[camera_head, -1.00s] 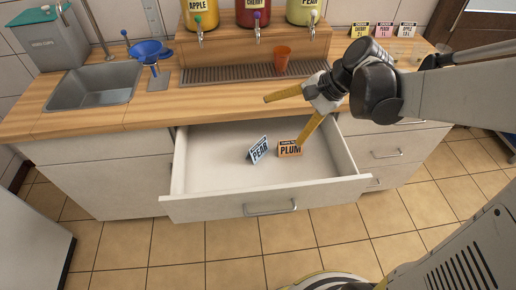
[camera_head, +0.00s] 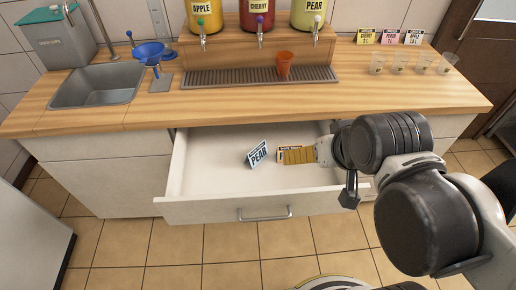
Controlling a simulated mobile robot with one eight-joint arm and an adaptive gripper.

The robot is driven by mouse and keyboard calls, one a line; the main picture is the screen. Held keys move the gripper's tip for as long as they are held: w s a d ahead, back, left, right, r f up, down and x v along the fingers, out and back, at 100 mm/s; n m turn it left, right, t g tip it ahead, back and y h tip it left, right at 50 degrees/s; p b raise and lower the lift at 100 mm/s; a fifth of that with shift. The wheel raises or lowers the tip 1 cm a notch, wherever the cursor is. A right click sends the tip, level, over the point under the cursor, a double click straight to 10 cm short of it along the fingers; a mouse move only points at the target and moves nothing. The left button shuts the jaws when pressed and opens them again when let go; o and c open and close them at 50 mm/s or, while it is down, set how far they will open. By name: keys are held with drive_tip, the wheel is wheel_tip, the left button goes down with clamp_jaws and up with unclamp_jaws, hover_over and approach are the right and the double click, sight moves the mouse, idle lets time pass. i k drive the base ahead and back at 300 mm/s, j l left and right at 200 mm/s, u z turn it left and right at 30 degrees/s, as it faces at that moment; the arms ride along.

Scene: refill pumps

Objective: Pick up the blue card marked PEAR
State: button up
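The blue card marked PEAR (camera_head: 258,155) stands like a tent, tilted in view, inside the open drawer (camera_head: 210,187). An orange card (camera_head: 282,155) stands just right of it, its lettering mostly covered by my gripper. My gripper (camera_head: 284,156) reaches in from the right, its yellow finger pointing left towards the blue card. The fingertip ends short of the blue card in the picture. Only one finger shows clearly, so its opening is hidden.
The wooden counter (camera_head: 150,115) overhangs the drawer's back. On it are a sink (camera_head: 98,85), a blue funnel (camera_head: 150,52), juice dispensers (camera_head: 256,14), an orange cup (camera_head: 284,64), and several clear cups (camera_head: 398,64). The drawer's left half is clear.

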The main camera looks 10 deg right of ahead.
sight(259, 153)
drive_tip(key=i+l+u, duration=0.2)
drive_tip(key=l, duration=0.4)
drive_tip(key=l+u, duration=0.2)
drive_tip(key=l, duration=0.45)
drive_tip(key=l+u, duration=0.2)
drive_tip(key=l, duration=0.4)
drive_tip(key=k+l+u, duration=0.2)
drive_tip(key=l, duration=0.45)
drive_tip(key=l+u, duration=0.2)
drive_tip(key=l, duration=0.45)
drive_tip(key=k+l+u, duration=0.2)
drive_tip(key=l, duration=0.4)
drive_tip(key=i, duration=0.1)
